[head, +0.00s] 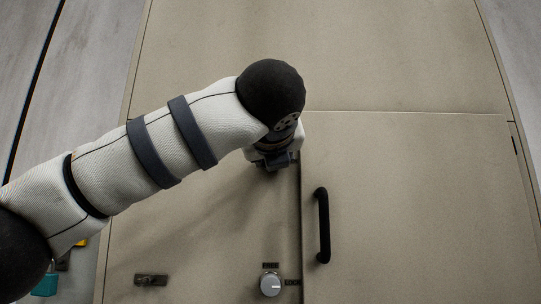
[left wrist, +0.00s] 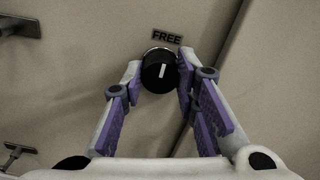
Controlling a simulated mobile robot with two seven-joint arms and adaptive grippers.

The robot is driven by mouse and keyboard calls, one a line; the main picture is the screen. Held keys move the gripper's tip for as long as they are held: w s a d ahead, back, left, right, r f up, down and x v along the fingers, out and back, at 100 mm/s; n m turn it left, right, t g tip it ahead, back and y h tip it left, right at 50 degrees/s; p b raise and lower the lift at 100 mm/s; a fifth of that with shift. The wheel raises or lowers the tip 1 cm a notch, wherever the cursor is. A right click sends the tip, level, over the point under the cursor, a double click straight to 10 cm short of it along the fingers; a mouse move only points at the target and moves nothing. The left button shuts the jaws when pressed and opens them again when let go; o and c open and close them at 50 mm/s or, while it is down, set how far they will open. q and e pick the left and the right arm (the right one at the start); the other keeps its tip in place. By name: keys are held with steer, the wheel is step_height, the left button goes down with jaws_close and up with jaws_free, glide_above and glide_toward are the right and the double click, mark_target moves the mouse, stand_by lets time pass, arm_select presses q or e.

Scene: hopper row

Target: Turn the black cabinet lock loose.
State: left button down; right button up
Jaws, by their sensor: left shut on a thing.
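The black cabinet lock (left wrist: 158,71) is a round knob on the beige cabinet front, seen in the left wrist view. Its white mark stands nearly upright, toward the FREE label (left wrist: 166,37) above it. My left gripper (left wrist: 160,76) is shut on the knob, one purple-padded finger at each side. In the head view my left gripper (head: 274,160) is at the panel left of the door seam, and my own arm hides the black lock and the fingertips. My right gripper is in neither view.
A silver knob (head: 270,284) with FREE and LOCK labels sits lower down, its mark toward LOCK. Right of the seam is a door (head: 420,200) with a black bar handle (head: 322,225). A small metal latch (head: 151,280) sits lower left.

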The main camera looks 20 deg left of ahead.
arm_select(q)
steer(key=shift+s+r, duration=0.1)
steer(key=shift+r, duration=0.1)
steer(key=c, duration=1.2)
jaws_free()
steer(key=shift+c, duration=0.2)
steer(key=shift+f, duration=0.1)
steer(key=v, duration=0.7)
steer(key=shift+s, duration=0.1)
